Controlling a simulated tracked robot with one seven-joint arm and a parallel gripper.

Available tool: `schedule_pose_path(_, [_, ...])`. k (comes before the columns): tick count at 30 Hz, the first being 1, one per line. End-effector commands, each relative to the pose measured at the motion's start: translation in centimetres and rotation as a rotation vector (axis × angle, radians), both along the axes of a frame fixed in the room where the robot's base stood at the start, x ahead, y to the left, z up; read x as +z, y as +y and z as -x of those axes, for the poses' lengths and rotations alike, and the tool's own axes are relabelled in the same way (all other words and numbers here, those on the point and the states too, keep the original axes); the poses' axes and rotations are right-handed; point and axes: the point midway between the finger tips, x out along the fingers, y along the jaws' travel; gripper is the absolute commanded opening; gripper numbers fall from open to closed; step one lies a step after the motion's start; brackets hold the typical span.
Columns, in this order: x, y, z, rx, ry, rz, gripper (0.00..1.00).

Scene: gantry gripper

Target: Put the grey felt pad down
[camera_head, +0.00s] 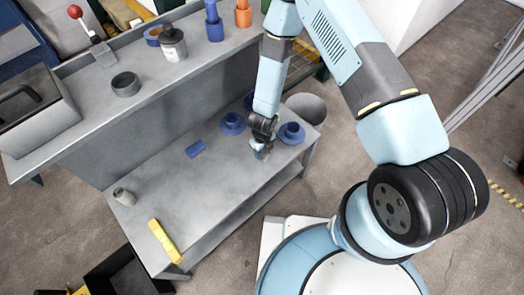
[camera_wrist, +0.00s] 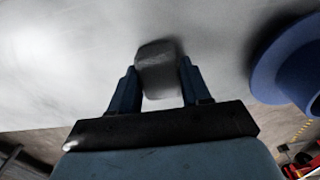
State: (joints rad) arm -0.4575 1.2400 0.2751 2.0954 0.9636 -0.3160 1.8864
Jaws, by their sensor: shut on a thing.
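My gripper (camera_head: 262,149) is low over the right part of the lower grey bench (camera_head: 165,180). In the wrist view the two blue fingers of my gripper (camera_wrist: 157,88) are shut on the grey felt pad (camera_wrist: 158,60), a small grey rounded block that sticks out beyond the fingertips. In the head view the pad (camera_head: 260,154) shows only as a small grey piece under my gripper. It is close to the bench top; I cannot tell whether it touches. The bench top fills the background of the wrist view.
A blue flanged piece (camera_head: 292,133) stands just right of my gripper, and another (camera_head: 232,124) stands to the left. A blue block (camera_head: 195,149), a grey cup (camera_head: 124,196) and a yellow bar (camera_head: 164,241) lie further left. The bench middle is clear. A raised shelf (camera_head: 150,90) runs behind.

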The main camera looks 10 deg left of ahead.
Motion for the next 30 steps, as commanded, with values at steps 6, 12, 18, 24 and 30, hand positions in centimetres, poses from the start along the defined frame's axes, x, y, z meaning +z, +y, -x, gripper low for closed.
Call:
schedule_pose_path(6, [-0.4,-0.3,0.1,-0.001,0.002,0.005,0.57])
schedule_pose_path(12, [-0.9,-0.4,0.1,-0.001,0.002,0.007,0.72])
schedule_pose_path(18, [1.1,-0.3,0.0,-0.001,0.001,0.006,0.77])
schedule_pose_path(24, [4.4,-0.5,0.3,-0.001,0.000,0.004,0.77])
schedule_pose_path(30, [7.2,-0.4,0.3,0.001,-0.002,0.003,0.77])
